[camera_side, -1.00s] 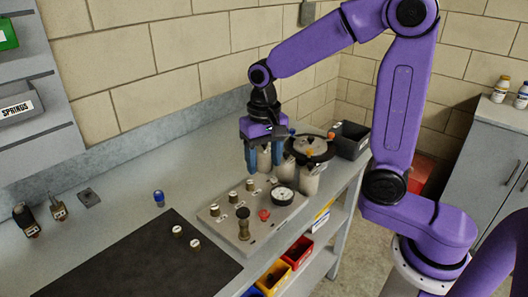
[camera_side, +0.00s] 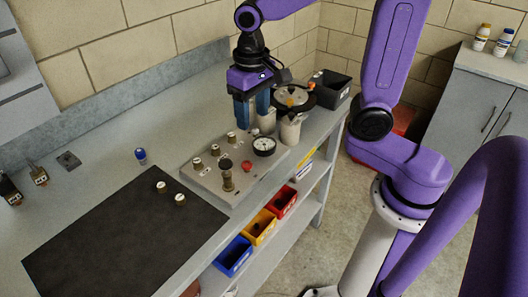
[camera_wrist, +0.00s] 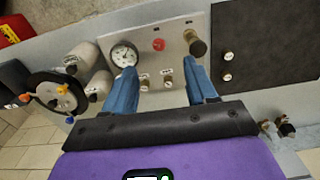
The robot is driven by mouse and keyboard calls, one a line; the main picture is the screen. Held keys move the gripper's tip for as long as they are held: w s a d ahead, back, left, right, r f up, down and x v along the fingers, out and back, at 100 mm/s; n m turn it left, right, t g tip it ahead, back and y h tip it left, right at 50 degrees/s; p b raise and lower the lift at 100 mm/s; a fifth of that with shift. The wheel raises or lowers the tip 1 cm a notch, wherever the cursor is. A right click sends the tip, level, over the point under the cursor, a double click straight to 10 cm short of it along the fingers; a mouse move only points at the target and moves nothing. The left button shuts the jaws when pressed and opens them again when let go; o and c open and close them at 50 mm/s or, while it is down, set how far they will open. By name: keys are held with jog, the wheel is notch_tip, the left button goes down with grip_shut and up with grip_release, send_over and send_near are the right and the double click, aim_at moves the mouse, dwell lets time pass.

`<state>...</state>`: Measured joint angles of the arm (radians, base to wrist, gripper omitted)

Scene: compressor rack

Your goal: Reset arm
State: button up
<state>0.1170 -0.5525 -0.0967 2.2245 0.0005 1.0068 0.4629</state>
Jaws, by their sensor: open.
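My gripper (camera_side: 252,118) is open, with two blue fingers pointing down and nothing between them. In the side view it hangs above the back of a grey valve plate (camera_side: 237,152), near a round dial gauge (camera_side: 264,146). In the wrist view my gripper (camera_wrist: 160,72) shows its fingers spread apart, with the plate beyond them. The plate carries several small white-topped knobs, a red knob (camera_side: 247,166) and a taller brass valve (camera_side: 227,178). Some of the plate's back edge is hard to make out.
Pale canisters and a dark round manifold (camera_side: 294,98) stand right of my gripper, close to a black bin (camera_side: 331,86). A black mat (camera_side: 120,235) holds two small fittings. A blue-capped part (camera_side: 141,156) lies behind it. Coloured bins (camera_side: 232,256) sit on the shelf below.

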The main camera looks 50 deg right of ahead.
jog(key=s+d+f+n, duration=0.2)
jog(key=s+d+n, duration=0.1)
jog(key=s+n, duration=1)
jog(key=s, duration=0.6)
jog(key=shift+d+f, duration=0.15)
